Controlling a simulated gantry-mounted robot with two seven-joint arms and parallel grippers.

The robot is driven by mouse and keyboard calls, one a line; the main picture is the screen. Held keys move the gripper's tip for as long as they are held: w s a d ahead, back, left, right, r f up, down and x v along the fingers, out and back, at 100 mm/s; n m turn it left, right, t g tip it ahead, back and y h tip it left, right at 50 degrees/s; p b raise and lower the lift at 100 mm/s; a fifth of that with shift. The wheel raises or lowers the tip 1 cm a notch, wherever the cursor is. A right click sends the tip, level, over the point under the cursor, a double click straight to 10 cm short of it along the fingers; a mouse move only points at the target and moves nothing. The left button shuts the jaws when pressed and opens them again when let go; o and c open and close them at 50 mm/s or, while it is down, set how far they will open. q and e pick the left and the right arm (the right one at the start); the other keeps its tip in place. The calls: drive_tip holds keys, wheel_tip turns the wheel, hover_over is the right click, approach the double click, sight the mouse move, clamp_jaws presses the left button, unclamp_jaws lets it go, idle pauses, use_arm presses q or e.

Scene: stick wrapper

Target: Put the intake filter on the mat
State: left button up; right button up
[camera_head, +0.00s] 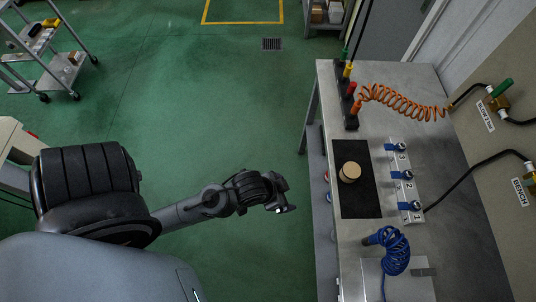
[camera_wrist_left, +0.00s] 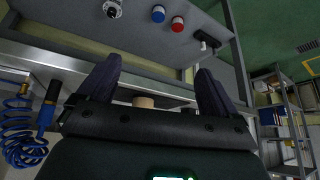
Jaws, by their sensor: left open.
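A short tan cylinder (camera_head: 349,172), which looks like the intake filter, sits on the black mat (camera_head: 358,203) on the grey workbench in the head view. It stands near the mat's middle, and nothing holds it. My left gripper (camera_head: 287,201) is off the bench's left side, above the green floor, apart from the cylinder. In the left wrist view its fingers (camera_wrist_left: 157,88) are spread with nothing gripped. A tan piece (camera_wrist_left: 143,102) shows beyond them, partly hidden by the gripper body. My right gripper is not in view.
A row of numbered blue-and-silver fittings (camera_head: 406,180) stands right of the mat. A coiled blue hose (camera_head: 392,250) is at the bench's front, and an orange one (camera_head: 398,103) at the back. Blue (camera_wrist_left: 158,13) and red (camera_wrist_left: 178,24) caps show in the wrist view.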

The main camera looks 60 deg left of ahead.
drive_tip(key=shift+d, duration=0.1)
use_arm(q)
drive_tip(key=s, duration=0.1)
drive_tip(key=s+r+g, duration=0.1)
drive_tip(key=s, duration=0.1)
drive_tip(key=s+g, duration=0.1)
drive_tip(key=shift+s+a+r, duration=0.25)
drive_tip(key=shift+s+a, duration=0.05)
drive_tip(key=shift+s, duration=0.1)
wheel_tip(320, 180, up, 28)
drive_tip(key=p, duration=2.8)
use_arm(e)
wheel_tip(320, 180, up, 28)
use_arm(q)
drive_tip(key=shift+f, duration=0.15)
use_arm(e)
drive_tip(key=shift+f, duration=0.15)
use_arm(q)
wheel_tip(320, 180, down, 11)
drive_tip(key=b, duration=1.1)
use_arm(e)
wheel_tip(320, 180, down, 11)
